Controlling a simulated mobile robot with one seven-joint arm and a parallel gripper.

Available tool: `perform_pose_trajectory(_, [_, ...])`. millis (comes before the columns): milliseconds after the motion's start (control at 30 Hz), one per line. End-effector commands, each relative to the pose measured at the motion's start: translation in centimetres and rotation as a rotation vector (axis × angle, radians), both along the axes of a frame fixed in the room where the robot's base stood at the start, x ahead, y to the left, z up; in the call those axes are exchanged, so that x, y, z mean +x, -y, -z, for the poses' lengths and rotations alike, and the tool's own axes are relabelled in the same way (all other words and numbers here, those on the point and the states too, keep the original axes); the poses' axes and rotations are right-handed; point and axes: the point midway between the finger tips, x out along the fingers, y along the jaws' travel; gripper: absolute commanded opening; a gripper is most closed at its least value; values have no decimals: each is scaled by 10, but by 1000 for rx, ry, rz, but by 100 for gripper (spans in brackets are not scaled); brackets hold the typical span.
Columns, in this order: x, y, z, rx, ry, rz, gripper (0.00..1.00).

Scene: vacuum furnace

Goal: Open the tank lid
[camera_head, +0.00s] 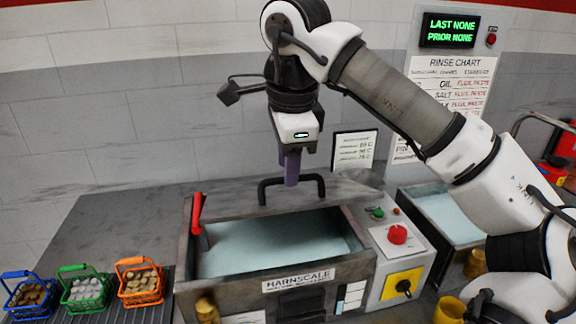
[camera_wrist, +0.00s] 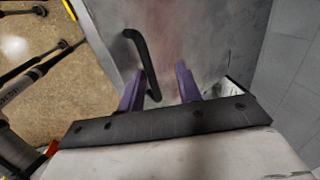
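The tank (camera_head: 318,272), a metal box labelled HARNSCALE, stands at the centre of the head view. Its top is uncovered and pale blue liquid (camera_head: 275,243) shows inside. The grey lid (camera_head: 345,187) appears raised at the tank's back edge, with a black bar handle (camera_head: 264,192) on it. My gripper (camera_head: 291,170) points down at the handle, its purple fingers overlapping the bar in the head view. In the wrist view the fingers of my gripper (camera_wrist: 160,78) are apart, with the handle (camera_wrist: 142,50) close to the left finger. I cannot tell whether they touch.
A red lever (camera_head: 197,215) stands at the tank's left corner. A control panel (camera_head: 395,245) with a red button is on the right, beside a second basin (camera_head: 445,212). Blue, green and orange baskets (camera_head: 139,281) of parts sit at left. A small sign (camera_head: 354,150) stands behind.

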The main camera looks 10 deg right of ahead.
Motion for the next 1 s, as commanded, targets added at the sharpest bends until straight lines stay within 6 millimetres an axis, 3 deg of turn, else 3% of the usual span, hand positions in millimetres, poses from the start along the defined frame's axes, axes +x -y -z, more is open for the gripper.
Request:
perform_pose_trajectory(267, [0,0,-2,0,1,0,33])
perform_pose_trajectory(1000, [10,0,-53,0,0,-1,33])
